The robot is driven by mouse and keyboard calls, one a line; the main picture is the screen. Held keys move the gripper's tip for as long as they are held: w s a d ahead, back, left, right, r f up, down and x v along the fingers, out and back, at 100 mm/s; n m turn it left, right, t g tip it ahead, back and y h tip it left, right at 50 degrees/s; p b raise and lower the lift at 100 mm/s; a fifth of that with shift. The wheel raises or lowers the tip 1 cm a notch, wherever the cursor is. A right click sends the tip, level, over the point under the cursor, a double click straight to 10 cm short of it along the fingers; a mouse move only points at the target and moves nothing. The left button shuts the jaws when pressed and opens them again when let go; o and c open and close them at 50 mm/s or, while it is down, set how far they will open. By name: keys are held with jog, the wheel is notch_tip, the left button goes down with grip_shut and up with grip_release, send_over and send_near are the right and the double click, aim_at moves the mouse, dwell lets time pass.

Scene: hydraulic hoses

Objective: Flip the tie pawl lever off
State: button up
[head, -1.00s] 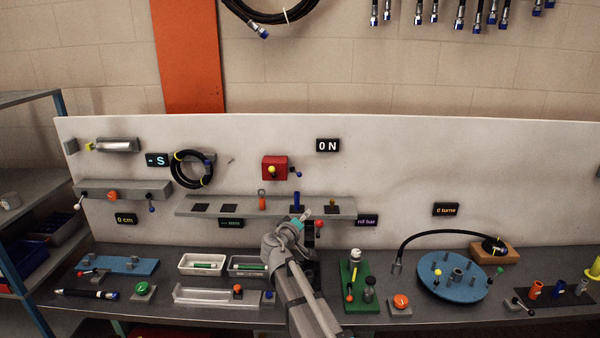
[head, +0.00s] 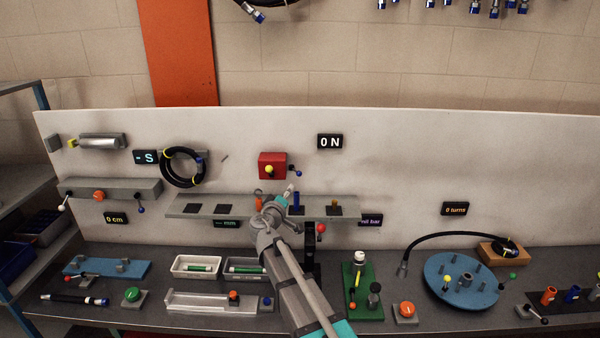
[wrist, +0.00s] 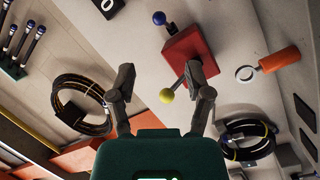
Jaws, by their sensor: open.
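A red box (head: 272,166) is fixed to the white back panel, below the "0 N" display. It carries a yellow-knobbed lever (head: 270,170) on its front and a blue-knobbed lever (head: 297,173) on its right side. The frames do not label which one is the tie pawl lever. My gripper (head: 288,192) is just below and right of the box in the head view. In the wrist view my gripper (wrist: 160,78) is open and empty. The yellow knob (wrist: 166,96) appears between its fingers, its stalk close to the right finger; contact is unclear. The blue knob (wrist: 159,18) appears beyond the fingertips.
A grey shelf (head: 235,208) with an orange-handled ring piece (wrist: 280,60) and a blue post (head: 296,201) lies close below the box. A coiled black hose (head: 183,167) hangs to the left. The panel right of the "0 N" display (head: 330,142) is clear.

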aim_at(298, 175)
jog(key=shift+w, duration=0.1)
dwell(0.3)
jog(key=x, duration=1.3)
jog(key=shift+w+d, duration=0.2)
jog(key=shift+w, duration=0.05)
jog(key=shift+c, duration=0.2)
grip_shut()
